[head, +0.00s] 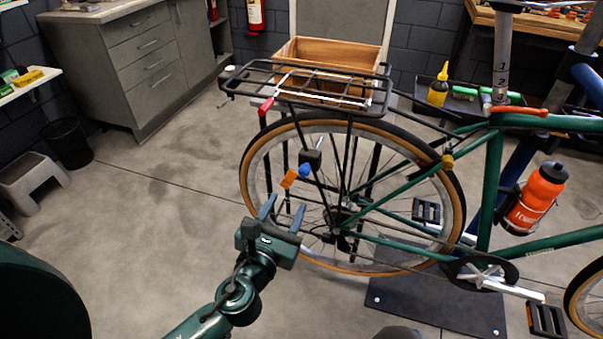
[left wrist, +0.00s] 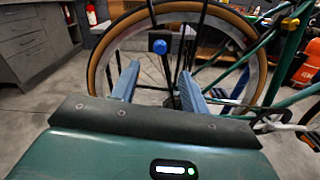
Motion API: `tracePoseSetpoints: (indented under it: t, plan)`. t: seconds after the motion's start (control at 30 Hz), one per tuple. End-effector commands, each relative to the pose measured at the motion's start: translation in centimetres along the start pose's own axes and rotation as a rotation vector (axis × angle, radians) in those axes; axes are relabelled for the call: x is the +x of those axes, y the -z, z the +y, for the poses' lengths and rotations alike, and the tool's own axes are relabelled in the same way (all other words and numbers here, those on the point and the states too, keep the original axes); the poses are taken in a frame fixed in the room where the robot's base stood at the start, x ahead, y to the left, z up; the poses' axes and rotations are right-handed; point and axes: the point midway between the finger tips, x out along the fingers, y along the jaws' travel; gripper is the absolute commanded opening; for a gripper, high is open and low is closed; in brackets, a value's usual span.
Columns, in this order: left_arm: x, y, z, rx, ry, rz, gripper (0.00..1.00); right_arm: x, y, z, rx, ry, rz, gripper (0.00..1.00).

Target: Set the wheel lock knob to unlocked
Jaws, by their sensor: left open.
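The wheel lock knob (head: 305,170) is a small blue knob on a black lock box (head: 311,157) at the bike's rear wheel (head: 262,225). An orange tag (head: 289,179) shows beside it. In the left wrist view the blue knob (left wrist: 160,46) faces me, beyond the fingertips. I cannot read its setting. My left gripper (head: 286,203) is open and empty, below and in front of the knob, apart from it. Its two blue-grey fingers also show in the left wrist view (left wrist: 160,71), spread with the wheel behind. My right gripper is not in view.
The green frame (head: 490,180) with an orange bottle (head: 537,196) extends right. A dark floor mat (head: 440,303) lies under the bike.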

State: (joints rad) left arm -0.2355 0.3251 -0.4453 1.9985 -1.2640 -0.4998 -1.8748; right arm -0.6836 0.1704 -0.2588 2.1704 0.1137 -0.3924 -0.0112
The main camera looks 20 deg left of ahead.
Motion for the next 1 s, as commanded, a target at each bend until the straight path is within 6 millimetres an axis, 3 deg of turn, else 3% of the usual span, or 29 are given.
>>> tracePoseSetpoints:
  t: [0.3, 0.5, 0.93, 1.0]
  plan:
    - [6.9, -0.1, 0.0, -0.002, -0.001, -0.002, 0.45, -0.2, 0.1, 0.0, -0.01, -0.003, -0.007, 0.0]
    - [9.6, -0.1, 0.0, -0.003, 0.0, -0.001, 0.45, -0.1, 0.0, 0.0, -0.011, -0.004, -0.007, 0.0]
    - [10.5, 0.0, 0.0, -0.003, 0.001, 0.001, 0.45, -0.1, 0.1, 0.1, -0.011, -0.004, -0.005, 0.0]
    - [10.5, 0.0, 0.0, -0.003, 0.0, 0.001, 0.39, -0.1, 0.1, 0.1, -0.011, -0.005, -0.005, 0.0]
